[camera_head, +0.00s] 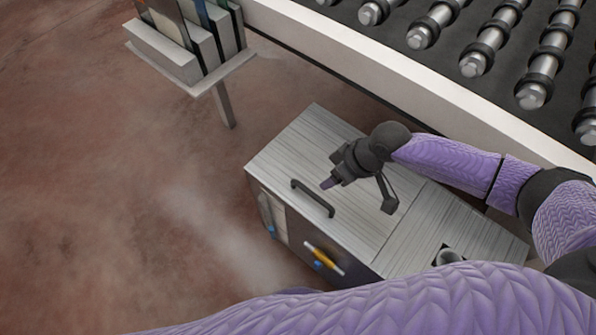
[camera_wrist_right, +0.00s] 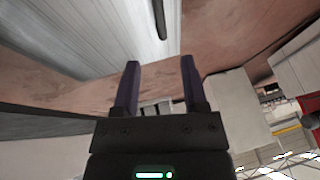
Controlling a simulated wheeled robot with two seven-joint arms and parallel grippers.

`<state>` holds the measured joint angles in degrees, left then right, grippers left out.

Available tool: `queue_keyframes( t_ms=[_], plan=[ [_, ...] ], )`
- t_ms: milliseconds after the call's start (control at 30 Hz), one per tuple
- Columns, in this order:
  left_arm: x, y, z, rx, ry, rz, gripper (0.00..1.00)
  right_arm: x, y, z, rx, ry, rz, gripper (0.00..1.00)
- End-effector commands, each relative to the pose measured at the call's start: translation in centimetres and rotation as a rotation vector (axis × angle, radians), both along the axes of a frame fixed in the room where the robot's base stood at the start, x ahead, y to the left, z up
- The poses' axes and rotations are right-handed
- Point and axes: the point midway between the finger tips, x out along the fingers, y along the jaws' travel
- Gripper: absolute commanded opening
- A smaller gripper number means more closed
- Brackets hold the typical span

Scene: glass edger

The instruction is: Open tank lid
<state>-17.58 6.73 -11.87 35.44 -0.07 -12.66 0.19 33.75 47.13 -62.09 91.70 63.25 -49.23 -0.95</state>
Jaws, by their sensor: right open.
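The tank (camera_head: 300,225) is a box with a brushed-metal top standing on the floor below the roller conveyor. Its lid (camera_head: 305,140) lies flat and shut on the left part of the top, with a dark bar handle (camera_head: 313,198) near the front edge. My right gripper (camera_head: 328,183) is open and empty above the lid, just right of the handle and apart from it. In the right wrist view, the two fingers (camera_wrist_right: 160,85) are spread with nothing between them; the lid (camera_wrist_right: 85,35) and the dark handle (camera_wrist_right: 160,18) show beyond them. My left gripper is not in view.
The roller conveyor (camera_head: 330,40) runs along the tank's back side. A stand with upright slotted panels (camera_head: 190,45) is at the upper left. The reddish floor (camera_head: 90,190) on the left is clear.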

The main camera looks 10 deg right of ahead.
Motion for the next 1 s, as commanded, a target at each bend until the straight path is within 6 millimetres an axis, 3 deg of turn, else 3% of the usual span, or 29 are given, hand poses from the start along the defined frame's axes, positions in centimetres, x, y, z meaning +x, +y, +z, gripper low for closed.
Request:
queue_keyframes(
  t_ms=[267,367,500,733,767,1000],
  plan=[
    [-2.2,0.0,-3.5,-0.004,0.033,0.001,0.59,1.2,2.4,-6.3,0.001,0.003,0.002,0.55],
    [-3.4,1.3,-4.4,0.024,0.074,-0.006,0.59,1.5,3.1,-8.0,0.0,0.003,0.001,0.55],
    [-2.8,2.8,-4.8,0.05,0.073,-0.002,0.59,1.8,3.5,-8.8,-0.001,0.0,0.002,0.55],
    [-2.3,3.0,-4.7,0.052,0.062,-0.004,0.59,1.8,3.6,-8.7,-0.001,-0.002,0.002,0.55],
    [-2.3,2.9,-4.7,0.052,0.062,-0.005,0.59,1.8,3.6,-8.7,-0.002,-0.001,0.003,0.53],
    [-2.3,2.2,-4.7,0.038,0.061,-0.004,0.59,1.8,3.6,-8.6,-0.002,-0.001,0.003,0.03]
  ],
)
